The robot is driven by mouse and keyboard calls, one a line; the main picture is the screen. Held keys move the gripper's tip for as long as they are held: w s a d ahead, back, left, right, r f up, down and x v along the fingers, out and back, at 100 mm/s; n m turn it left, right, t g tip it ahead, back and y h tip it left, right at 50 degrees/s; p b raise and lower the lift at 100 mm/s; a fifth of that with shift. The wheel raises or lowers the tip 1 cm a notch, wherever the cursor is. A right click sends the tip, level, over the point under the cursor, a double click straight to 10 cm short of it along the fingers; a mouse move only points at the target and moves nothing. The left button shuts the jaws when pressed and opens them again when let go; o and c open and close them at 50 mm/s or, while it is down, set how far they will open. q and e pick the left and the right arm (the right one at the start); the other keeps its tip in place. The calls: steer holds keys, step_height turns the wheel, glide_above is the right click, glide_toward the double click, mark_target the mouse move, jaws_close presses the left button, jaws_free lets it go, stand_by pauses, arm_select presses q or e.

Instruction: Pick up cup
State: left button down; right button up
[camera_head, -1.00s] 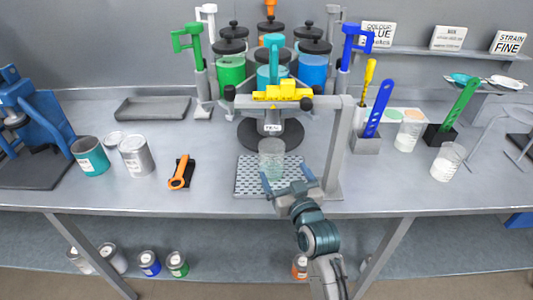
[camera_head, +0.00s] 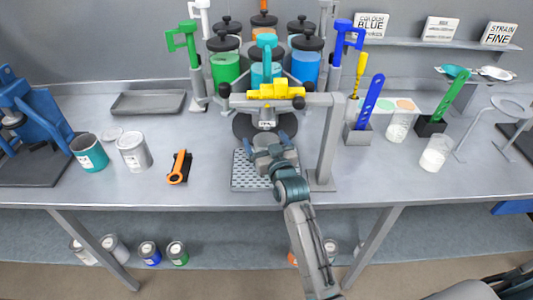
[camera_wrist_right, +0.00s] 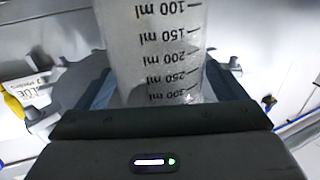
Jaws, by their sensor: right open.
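The cup (camera_wrist_right: 150,45) is clear, with dark volume marks in ml, and fills the upper middle of the right wrist view. In the head view it is mostly hidden behind my right gripper (camera_head: 268,140), over the perforated plate (camera_head: 245,183) under the dispenser. My right gripper (camera_wrist_right: 160,88) is open, with one finger on each side of the cup. I cannot tell whether the fingers touch it. My left gripper is not in view.
The dispenser's yellow-topped crossbar (camera_head: 268,98) and grey post (camera_head: 328,150) stand close to my right gripper. An orange-handled tool (camera_head: 180,165) and cans (camera_head: 134,152) are at left.

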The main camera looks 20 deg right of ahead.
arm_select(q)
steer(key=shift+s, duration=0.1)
arm_select(e)
steer(key=shift+c, duration=0.4)
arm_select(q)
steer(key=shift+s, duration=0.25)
arm_select(e)
steer(key=c, duration=1.3)
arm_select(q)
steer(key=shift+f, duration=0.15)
arm_select(e)
steer(key=shift+o, duration=0.2)
steer(key=shift+r, duration=0.15)
